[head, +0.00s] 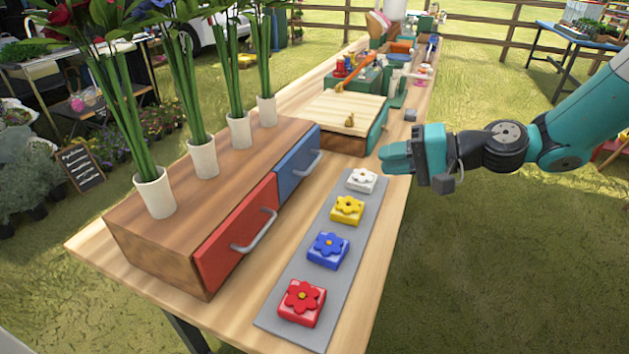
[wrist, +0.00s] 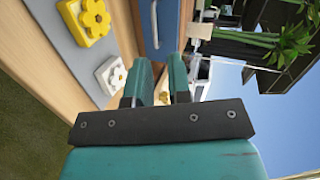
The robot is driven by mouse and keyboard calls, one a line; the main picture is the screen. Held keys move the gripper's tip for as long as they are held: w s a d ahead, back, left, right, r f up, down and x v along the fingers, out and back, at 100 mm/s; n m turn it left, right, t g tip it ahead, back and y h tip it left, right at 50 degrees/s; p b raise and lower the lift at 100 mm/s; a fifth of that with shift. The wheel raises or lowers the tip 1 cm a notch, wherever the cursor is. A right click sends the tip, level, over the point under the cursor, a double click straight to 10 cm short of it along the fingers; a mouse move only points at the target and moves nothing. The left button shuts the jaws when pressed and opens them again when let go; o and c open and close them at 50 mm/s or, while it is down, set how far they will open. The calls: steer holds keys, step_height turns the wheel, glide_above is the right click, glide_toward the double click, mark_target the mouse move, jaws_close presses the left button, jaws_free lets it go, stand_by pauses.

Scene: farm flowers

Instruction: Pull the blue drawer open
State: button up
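The blue drawer (head: 297,166) is the far one of two drawer fronts on a wooden cabinet (head: 140,230). It looks shut and has a grey bar handle (head: 309,164). In the wrist view the blue drawer (wrist: 163,20) shows at the top, with its handle (wrist: 154,24) upright in the picture. My gripper (head: 388,155) is to the right of the drawer, above the table's right edge, apart from the handle. In the wrist view my gripper (wrist: 162,82) has its two fingers apart with a gap between them and nothing held.
A red drawer (head: 236,232) with its own handle is beside the blue one. A grey mat (head: 273,312) with red, blue, yellow and white flower blocks lies in front. Flower vases (head: 155,195) stand on the cabinet. A wooden box (head: 345,112) is beyond it.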

mark_target(317, 162)
steer(key=w+d+f+m+t, duration=0.2)
steer(key=w+f, duration=0.1)
steer(key=f, duration=0.1)
steer(key=shift+y, duration=0.4)
steer(key=x, duration=1.7)
steer(key=shift+s+a+r+p, duration=0.1)
steer(key=shift+a+r+p, duration=0.15)
steer(key=shift+a+p, duration=0.05)
jaws_close()
